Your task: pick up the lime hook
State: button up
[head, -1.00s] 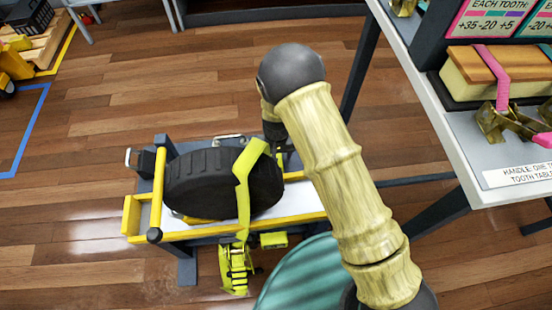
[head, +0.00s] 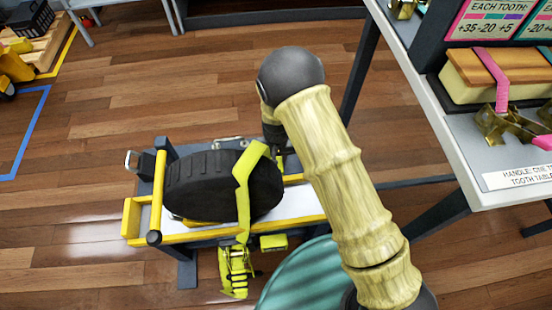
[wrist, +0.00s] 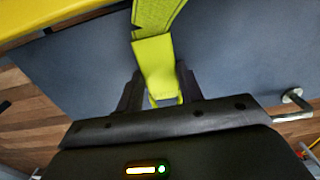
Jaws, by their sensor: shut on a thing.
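The lime hook (wrist: 155,68) is at the end of a lime strap (wrist: 155,15), between the fingers in the wrist view. My gripper (wrist: 158,90) is shut on it, with one dark finger on each side. In the head view the lime strap (head: 243,190) runs over a black tyre (head: 205,187) and down to a lime ratchet buckle (head: 236,270) hanging at the front. The fingertips and hook are largely hidden behind my arm there.
The tyre sits on a low stand with a yellow rail (head: 157,190) and a metal ring (head: 132,160) at its left. A grey table (head: 480,150) with a pink-strapped block (head: 498,78) stands at the right.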

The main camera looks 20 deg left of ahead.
jog(key=shift+r, duration=0.1)
notch_tip(320, 180, up, 10)
jog(key=p, duration=0.3)
jog(key=shift+p, duration=0.35)
